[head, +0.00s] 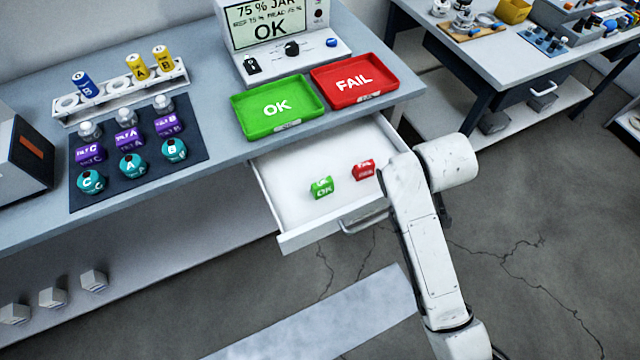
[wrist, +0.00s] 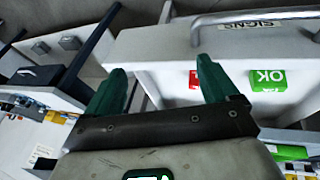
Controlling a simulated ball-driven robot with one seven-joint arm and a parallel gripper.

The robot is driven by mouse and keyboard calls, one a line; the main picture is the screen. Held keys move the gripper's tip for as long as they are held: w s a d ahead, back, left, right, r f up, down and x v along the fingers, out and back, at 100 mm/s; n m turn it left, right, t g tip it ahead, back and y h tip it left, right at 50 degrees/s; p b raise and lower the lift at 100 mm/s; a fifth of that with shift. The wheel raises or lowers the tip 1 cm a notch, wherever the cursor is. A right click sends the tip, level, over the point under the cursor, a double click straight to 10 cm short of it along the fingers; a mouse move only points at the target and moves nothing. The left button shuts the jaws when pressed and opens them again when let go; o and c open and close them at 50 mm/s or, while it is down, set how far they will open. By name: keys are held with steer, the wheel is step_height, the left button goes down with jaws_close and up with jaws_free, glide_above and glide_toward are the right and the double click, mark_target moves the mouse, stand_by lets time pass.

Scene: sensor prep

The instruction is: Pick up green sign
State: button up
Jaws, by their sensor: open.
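The green sign (head: 321,187), a small block marked OK, sits in the open white drawer (head: 285,205) in the head view. It also shows in the wrist view (wrist: 267,78), right of my fingers and apart from them. A small red sign (head: 364,169) sits to its right in the head view; part of it shows in the wrist view (wrist: 195,79) beside my right finger. My gripper (wrist: 160,85) is open, its two green fingers apart with nothing held between them. In the head view my arm mostly hides it, beyond the drawer's right side.
The drawer's front handle (head: 363,222) faces the open floor. Above the drawer, the bench carries a green OK tray (head: 278,122) and a red FAIL tray (head: 378,92). A mat with several jars (head: 132,165) lies left. A second bench (head: 500,50) stands back right.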

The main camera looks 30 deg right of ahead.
steer(key=w+d+r+p, duration=0.1)
steer(key=w+r, duration=0.2)
steer(key=w, duration=0.3)
steer(key=n+g+y+p, duration=0.1)
steer(key=g+y+p, duration=0.1)
steer(key=g+y, duration=0.1)
glide_toward(322, 182)
steer(key=shift+w+a+f, duration=0.15)
steer(key=shift+f, duration=0.1)
step_height(322, 182, down, 10)
steer(key=shift+f+p, duration=0.1)
steer(key=shift+p, duration=0.45)
steer(key=shift+c, duration=0.5)
steer(key=c, duration=1)
